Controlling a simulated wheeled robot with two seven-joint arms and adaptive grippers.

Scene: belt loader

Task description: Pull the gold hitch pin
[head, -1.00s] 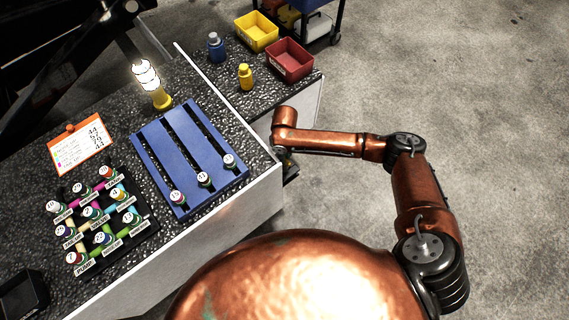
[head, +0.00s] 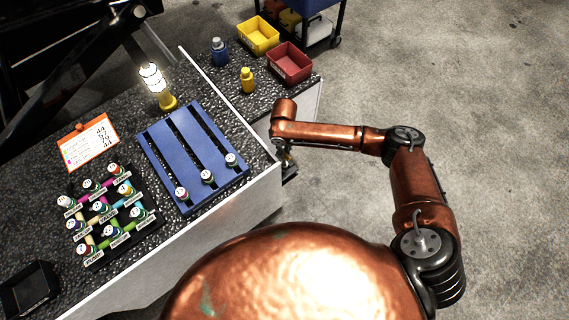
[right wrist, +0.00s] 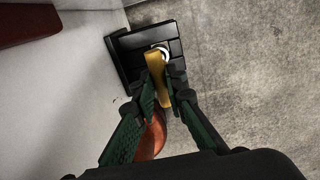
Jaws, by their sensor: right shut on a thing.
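The gold hitch pin (right wrist: 157,78) shows in the right wrist view between the green fingers of my right gripper (right wrist: 163,94). The fingers are shut on it. Its far end meets a white ring on a black fixture (right wrist: 130,48); I cannot tell how deep it sits. In the head view my right gripper (head: 287,163) is small and partly hidden beside the counter's right end, low against its side, and the pin cannot be made out there. My left gripper is not in view.
The counter (head: 240,205) with its white side lies left of my right arm. On it are a blue slotted rack (head: 185,150), a lit lamp (head: 155,85) and an orange-edged card (head: 88,143). Yellow (head: 258,36) and red (head: 289,63) bins stand behind. Floor on the right is clear.

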